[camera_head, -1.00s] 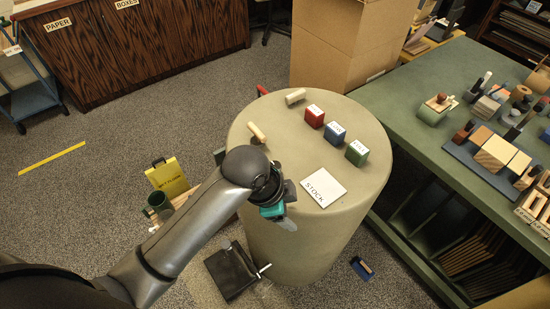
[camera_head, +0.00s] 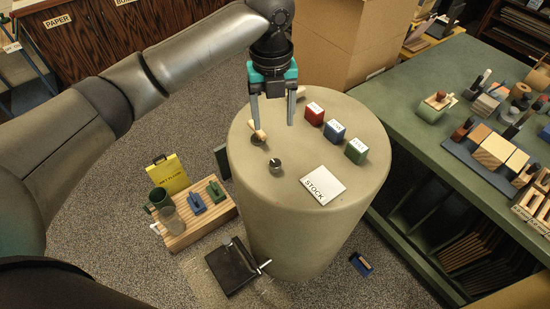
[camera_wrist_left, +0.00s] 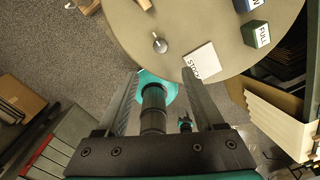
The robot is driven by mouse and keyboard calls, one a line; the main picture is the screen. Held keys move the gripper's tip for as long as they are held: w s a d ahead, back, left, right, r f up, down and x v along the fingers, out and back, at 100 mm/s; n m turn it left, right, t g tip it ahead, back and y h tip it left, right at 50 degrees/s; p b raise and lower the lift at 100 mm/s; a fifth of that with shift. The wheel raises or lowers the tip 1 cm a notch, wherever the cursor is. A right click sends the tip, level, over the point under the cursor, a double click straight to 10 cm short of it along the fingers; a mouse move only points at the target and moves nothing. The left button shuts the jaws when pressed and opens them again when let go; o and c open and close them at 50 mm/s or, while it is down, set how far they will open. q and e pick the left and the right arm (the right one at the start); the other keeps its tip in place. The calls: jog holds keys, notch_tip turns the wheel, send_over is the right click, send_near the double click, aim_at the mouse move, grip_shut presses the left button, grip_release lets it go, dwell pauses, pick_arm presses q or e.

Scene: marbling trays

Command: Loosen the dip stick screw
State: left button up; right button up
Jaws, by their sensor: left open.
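A small dark grey round knob (camera_head: 275,166), which looks like the dip stick screw, stands on top of the beige drum (camera_head: 253,186). It also shows in the left wrist view (camera_wrist_left: 160,45), ahead of the fingers. My right gripper is not in view.
Red (camera_head: 314,114), blue (camera_head: 334,131) and green (camera_head: 356,151) labelled blocks and a white STOCK card (camera_head: 322,185) sit on the drum. A green table (camera_head: 440,75) stands right. A wooden rack (camera_head: 205,222) and yellow sign (camera_head: 168,174) are on the floor at left.

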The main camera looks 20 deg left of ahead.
aim_at(275, 164)
pick_arm(q)
notch_tip(275, 164, down, 15)
jog(key=shift+d+b, duration=0.15)
jog(key=shift+b, duration=1.1)
jog(key=shift+c, duration=0.2)
grip_shut()
